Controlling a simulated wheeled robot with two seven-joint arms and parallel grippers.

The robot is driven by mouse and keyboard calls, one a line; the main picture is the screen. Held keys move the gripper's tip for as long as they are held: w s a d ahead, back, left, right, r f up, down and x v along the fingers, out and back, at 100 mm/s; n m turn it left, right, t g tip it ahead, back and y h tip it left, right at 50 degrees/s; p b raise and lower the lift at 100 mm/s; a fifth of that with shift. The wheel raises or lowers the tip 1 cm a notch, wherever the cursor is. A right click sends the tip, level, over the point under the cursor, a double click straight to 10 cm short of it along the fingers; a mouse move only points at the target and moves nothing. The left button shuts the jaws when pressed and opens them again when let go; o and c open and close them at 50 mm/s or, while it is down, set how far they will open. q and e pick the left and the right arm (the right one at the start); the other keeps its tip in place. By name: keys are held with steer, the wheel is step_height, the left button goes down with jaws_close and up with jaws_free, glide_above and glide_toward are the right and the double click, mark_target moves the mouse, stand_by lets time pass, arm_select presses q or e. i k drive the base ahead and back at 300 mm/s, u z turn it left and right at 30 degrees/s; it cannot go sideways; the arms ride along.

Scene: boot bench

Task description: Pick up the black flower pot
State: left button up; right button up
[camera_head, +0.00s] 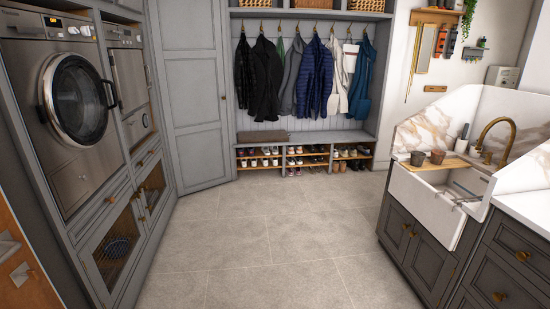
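Two small pots stand side by side on a wooden board at the left end of the white sink on the right. The left one is a dark, blackish flower pot (417,158). The right one (437,157) looks more brown. Both look upright; they are small and far off, so detail is unclear. The wooden board (438,166) lies across the sink (430,196). Neither of my grippers shows in the head view.
Grey tiled floor (268,251) is clear ahead. Grey cabinets with brass knobs (413,238) stand under the sink, with a brass tap (494,139) behind it. A washing machine (76,103) is on the left. A shoe bench (303,140) under hanging coats stands at the back.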

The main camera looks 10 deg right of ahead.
mark_target(417, 158)
steer(key=z, duration=0.2)
steer(key=i, duration=2.15)
steer(key=z, duration=1.35)
steer(key=i, duration=1.45)
steer(key=z, duration=1.3)
steer(key=i, duration=0.65)
steer(key=z, duration=0.25)
